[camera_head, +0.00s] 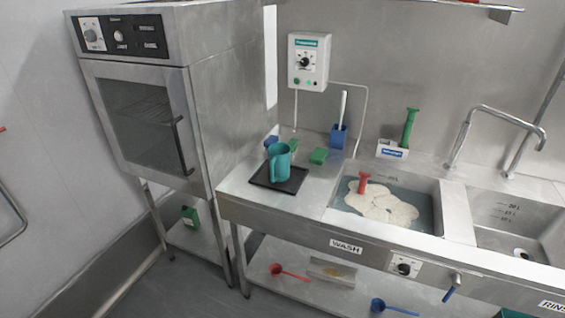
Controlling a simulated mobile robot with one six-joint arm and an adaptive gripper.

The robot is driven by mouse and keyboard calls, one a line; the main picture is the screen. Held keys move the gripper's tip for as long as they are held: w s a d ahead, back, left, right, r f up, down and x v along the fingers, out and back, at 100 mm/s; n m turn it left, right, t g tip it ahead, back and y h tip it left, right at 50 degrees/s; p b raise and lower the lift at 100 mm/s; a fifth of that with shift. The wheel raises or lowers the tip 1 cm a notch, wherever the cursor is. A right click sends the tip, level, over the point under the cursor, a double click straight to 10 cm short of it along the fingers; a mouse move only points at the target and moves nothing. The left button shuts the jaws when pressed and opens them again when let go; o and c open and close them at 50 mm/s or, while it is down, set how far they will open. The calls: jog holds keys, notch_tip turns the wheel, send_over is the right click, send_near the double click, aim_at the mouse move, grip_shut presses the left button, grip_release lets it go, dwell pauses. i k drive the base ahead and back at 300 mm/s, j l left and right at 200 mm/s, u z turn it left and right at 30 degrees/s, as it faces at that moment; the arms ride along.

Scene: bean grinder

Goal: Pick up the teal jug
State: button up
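The teal jug (280,162) stands upright on a dark square tray (261,179) at the left end of the steel counter. Its handle faces left and toward me. The jug stands to the left of the wash basin. My gripper and arm do not show in the head view.
A blue item (271,141) and green sponges (318,156) lie close behind the jug. A blue holder (338,137) with a white-handled brush stands further back. A steel oven cabinet (180,90) rises to the left. The foamy wash basin (388,201) lies to the right.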

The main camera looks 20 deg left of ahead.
aim_at(278, 165)
jog(key=i+j, duration=0.25)
jog(key=j, duration=0.2)
jog(key=i+j, duration=0.25)
jog(key=j, duration=0.15)
jog(key=i+j, duration=0.25)
jog(key=j, duration=0.2)
jog(key=i+j, duration=0.3)
jog(key=j, duration=0.15)
jog(key=i+j, duration=0.25)
jog(key=j, duration=0.15)
jog(key=i+j, duration=0.25)
jog(key=j, duration=0.2)
